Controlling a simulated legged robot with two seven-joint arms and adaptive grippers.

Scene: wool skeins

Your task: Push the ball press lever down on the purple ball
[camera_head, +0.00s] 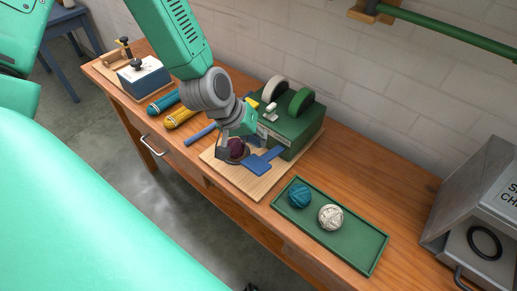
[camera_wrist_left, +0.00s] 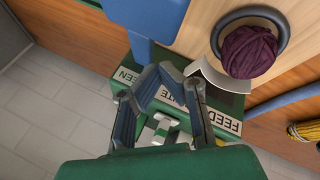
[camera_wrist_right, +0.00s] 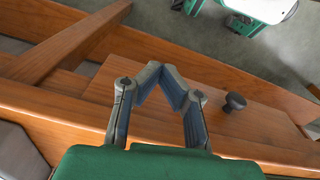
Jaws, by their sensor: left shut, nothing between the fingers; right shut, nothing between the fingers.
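The purple ball (camera_head: 237,147) sits in a dark round cup on a light wooden board (camera_head: 262,187), partly hidden by my left gripper; it also shows in the left wrist view (camera_wrist_left: 249,52). A flat blue piece (camera_head: 262,162), seemingly the press lever, lies beside the ball, on its right; a blue part shows at the top of the left wrist view (camera_wrist_left: 152,22). My left gripper (camera_wrist_left: 173,73) is shut and empty, above the board close to the ball and the green machine. My right gripper (camera_wrist_right: 162,72) is shut and empty, over wooden furniture away from the ball.
A green machine (camera_head: 296,132) with a white and a green wheel stands behind the board. A green tray (camera_head: 345,243) with a teal ball (camera_head: 299,195) and a white ball (camera_head: 331,217) is on the right. Teal (camera_head: 163,103) and yellow (camera_head: 181,117) skeins lie left. A grey metal box (camera_head: 478,225) stands far right.

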